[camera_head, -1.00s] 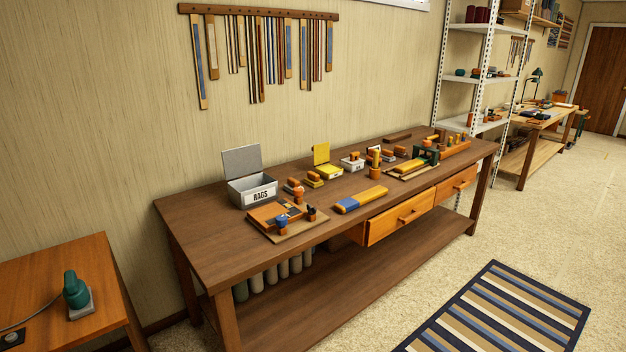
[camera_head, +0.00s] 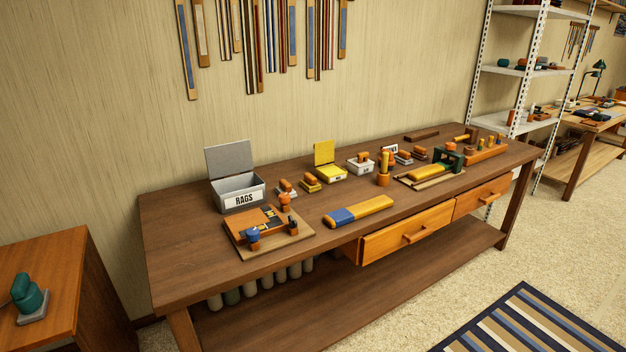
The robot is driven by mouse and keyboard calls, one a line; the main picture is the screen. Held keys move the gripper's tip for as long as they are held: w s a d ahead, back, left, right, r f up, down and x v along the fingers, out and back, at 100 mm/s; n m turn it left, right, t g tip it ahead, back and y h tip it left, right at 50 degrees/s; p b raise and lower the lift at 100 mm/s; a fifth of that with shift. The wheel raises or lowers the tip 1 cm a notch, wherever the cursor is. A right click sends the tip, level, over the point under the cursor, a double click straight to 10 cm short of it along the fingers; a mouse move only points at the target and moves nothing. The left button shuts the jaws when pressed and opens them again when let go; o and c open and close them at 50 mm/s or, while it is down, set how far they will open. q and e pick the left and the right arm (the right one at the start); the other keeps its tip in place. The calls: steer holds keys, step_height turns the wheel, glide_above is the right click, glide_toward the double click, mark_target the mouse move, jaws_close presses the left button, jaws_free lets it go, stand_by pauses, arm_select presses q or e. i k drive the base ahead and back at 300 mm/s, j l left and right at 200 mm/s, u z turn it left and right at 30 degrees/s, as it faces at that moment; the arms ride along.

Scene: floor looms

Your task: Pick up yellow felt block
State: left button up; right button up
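A small block with a yellow base and an orange-brown wooden top (camera_head: 310,183) sits on the dark wooden workbench (camera_head: 190,262), just right of a similar block with a pale base (camera_head: 286,189). It looks like the yellow felt block, though the felt is too small to make out. A yellow open-lidded box (camera_head: 331,172) stands just behind it to the right. A longer yellow and blue bar (camera_head: 359,211) lies nearer the bench's front edge. Neither of my grippers is in view.
A grey open box labelled RAGS (camera_head: 238,196) and a board with wooden parts (camera_head: 266,236) stand on the left. A green clamp-like tool (camera_head: 448,158) is at right. A striped rug (camera_head: 533,325) lies on the floor.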

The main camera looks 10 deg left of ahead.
mark_target(310, 183)
steer(key=i+l+u, duration=0.1)
steer(key=i+l, duration=0.3)
steer(key=l, duration=0.25)
steer(key=i+l+u, duration=0.15)
steer(key=i+l, duration=0.25)
steer(key=l, duration=0.3)
steer(key=i+l+u, duration=0.15)
steer(key=l, duration=0.2)
steer(key=i+l+u, duration=0.1)
steer(key=i+l, duration=0.3)
steer(key=l, duration=0.35)
steer(key=i+l+u, duration=0.15)
steer(key=l, duration=0.2)
